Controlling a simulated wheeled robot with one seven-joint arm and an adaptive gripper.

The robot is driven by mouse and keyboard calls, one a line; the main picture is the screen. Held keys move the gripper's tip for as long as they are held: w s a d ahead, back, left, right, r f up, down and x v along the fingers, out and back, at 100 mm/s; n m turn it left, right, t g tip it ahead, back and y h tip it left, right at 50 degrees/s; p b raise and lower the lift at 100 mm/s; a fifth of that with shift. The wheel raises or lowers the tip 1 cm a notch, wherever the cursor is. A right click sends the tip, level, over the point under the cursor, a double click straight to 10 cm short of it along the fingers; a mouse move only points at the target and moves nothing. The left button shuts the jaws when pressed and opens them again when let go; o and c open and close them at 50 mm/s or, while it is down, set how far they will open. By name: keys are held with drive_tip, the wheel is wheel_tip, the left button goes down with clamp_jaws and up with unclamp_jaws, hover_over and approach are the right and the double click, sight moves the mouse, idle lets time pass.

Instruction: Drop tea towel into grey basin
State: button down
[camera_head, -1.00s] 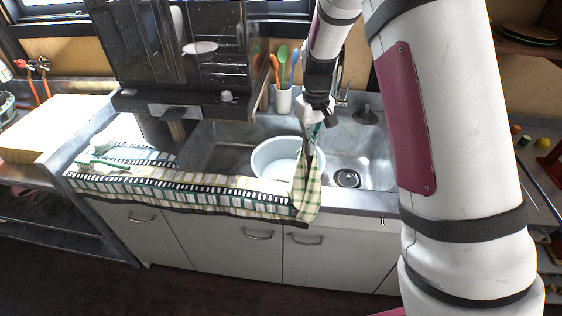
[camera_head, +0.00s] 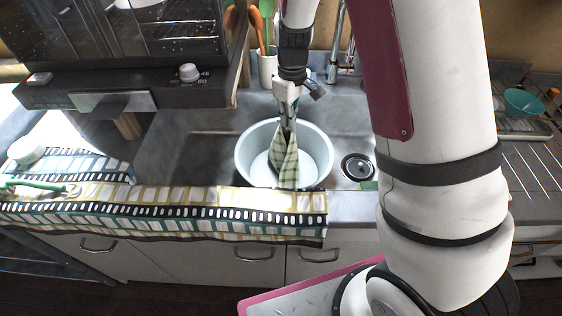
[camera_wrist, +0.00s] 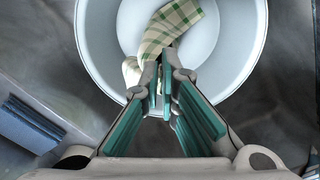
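The tea towel (camera_head: 284,164) is white and green checked and hangs in folds from my gripper (camera_head: 289,119). Its lower part is inside the rim of the grey basin (camera_head: 325,150), a round pale basin standing in the sink. In the wrist view the towel (camera_wrist: 172,27) lies over the basin's interior, and the basin's rim (camera_wrist: 88,45) curves around it. My gripper (camera_wrist: 163,92) is above the basin with its fingertips close together on the towel's upper end. The pinched part of the towel is partly hidden by the fingers.
A patterned cloth (camera_head: 170,208) covers the counter's front edge on the left. A dark appliance (camera_head: 130,60) stands left of the sink. A utensil cup (camera_head: 267,70) and faucet (camera_head: 335,48) are behind the basin. The drain (camera_head: 357,167) lies to its right.

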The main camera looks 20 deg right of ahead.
wheel_tip(320, 180, down, 5)
drive_tip(key=b, duration=0.3)
drive_tip(key=shift+f, duration=0.2)
drive_tip(key=c, duration=1.8)
unclamp_jaws()
drive_tip(key=shift+o, duration=0.7)
drive_tip(key=o, duration=0.5)
drive_tip(key=shift+o, duration=0.5)
drive_tip(key=o, duration=0.6)
drive_tip(key=shift+r, duration=0.15)
